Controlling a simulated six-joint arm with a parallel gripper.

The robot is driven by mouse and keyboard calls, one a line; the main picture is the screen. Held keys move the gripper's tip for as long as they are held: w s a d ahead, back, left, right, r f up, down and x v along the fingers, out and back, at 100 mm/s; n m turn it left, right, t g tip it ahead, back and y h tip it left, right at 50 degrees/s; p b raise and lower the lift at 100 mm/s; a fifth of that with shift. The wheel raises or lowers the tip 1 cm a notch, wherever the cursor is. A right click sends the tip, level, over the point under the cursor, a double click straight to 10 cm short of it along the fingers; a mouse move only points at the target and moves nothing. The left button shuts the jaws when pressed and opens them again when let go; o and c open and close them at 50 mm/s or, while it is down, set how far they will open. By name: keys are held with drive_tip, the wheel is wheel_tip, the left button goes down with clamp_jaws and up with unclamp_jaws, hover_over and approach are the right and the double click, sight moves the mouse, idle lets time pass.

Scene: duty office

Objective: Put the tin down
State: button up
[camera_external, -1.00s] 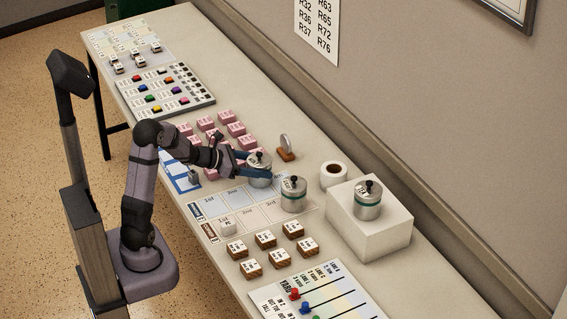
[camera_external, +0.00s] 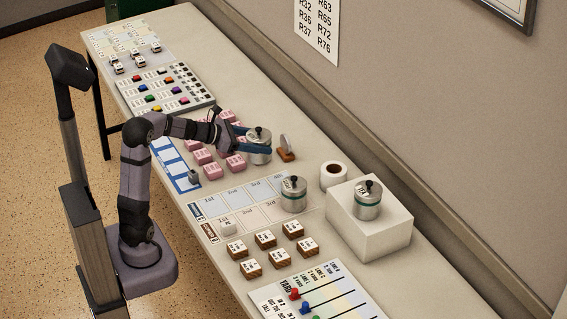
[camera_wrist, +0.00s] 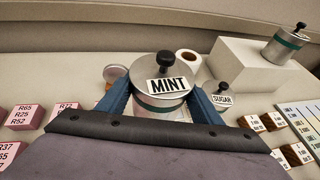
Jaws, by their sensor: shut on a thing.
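My gripper (camera_external: 255,143) is shut on the mint tin (camera_external: 260,153), a silver tin with a black knob. In the wrist view the tin (camera_wrist: 160,103) stands upright between the blue fingers, with its MINT label facing me. It appears to be held above the table, beyond the pink blocks; the gap under it is hard to judge. The sugar tin (camera_external: 293,201) stands on the printed card (camera_external: 238,196) and shows right of the mint tin in the wrist view (camera_wrist: 222,98). A third tin (camera_external: 367,207) stands on a white box (camera_external: 385,236).
Pink blocks (camera_external: 212,166) lie below and left of the held tin. A small round item on a brown base (camera_external: 286,154) is close to its right. A white roll (camera_external: 333,173) stands near the box. Brown blocks (camera_external: 265,239) lie in front of the card.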

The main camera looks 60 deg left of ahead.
drive_tip(key=shift+r, duration=0.15)
drive_tip(key=w+d+r+m+g+h+p, duration=0.1)
drive_tip(key=w+d+r+m+h+p, duration=0.1)
drive_tip(key=w+d+r+p, duration=0.4)
drive_tip(key=w+d+r+m+h+p, duration=0.1)
drive_tip(key=w+d+r+p, duration=0.1)
drive_tip(key=w+d+p, duration=0.4)
drive_tip(key=w+d+r+m+g+h+p, duration=0.15)
drive_tip(key=w+d, duration=0.35)
drive_tip(key=d, duration=0.5)
drive_tip(key=w+d+r+m+h+p, duration=0.1)
drive_tip(key=w+d+r+h+p, duration=0.3)
drive_tip(key=d, duration=0.6)
drive_tip(key=shift+w+f+y, duration=0.15)
drive_tip(key=shift+f+y, duration=0.5)
drive_tip(key=shift+f, duration=2.2)
drive_tip(key=shift+w+f+y, duration=0.1)
drive_tip(key=shift+f+y, duration=0.5)
drive_tip(key=shift+f, duration=2.2)
drive_tip(key=shift+f+b, duration=0.15)
drive_tip(key=shift+b, duration=0.25)
drive_tip(key=o, duration=0.9)
drive_tip(key=shift+f, duration=0.15)
drive_tip(key=o, duration=0.4)
drive_tip(key=shift+o, duration=0.2)
